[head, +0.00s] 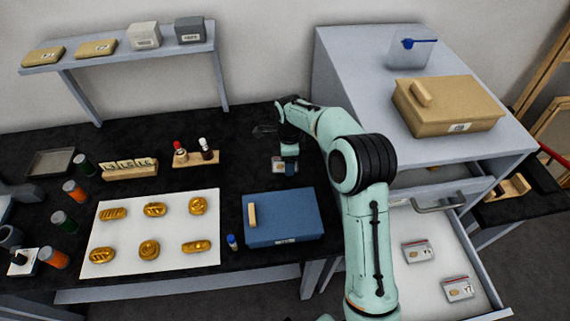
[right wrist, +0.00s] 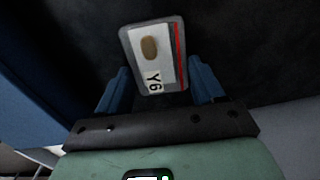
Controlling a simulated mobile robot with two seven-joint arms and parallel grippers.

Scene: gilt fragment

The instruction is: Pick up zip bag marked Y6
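The zip bag marked Y6 (right wrist: 151,48) is a small clear bag with a red seal strip, a white label and a brown oval piece inside. In the right wrist view it lies on the black surface just beyond my right gripper (right wrist: 158,75), whose two blue fingers are apart on either side. In the head view my right gripper (head: 285,172) points down at the black table behind the blue box, and the bag (head: 277,162) shows partly beside the fingers. I see no clear contact between fingers and bag. My left gripper is not in view.
The blue box (head: 285,217) stands close in front of my right gripper. A white mat (head: 101,235) with several gold pieces lies to the left. An open drawer (head: 400,284) at right holds two other zip bags (head: 418,251) (head: 459,289). A bottle rack (head: 196,158) stands left of the gripper.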

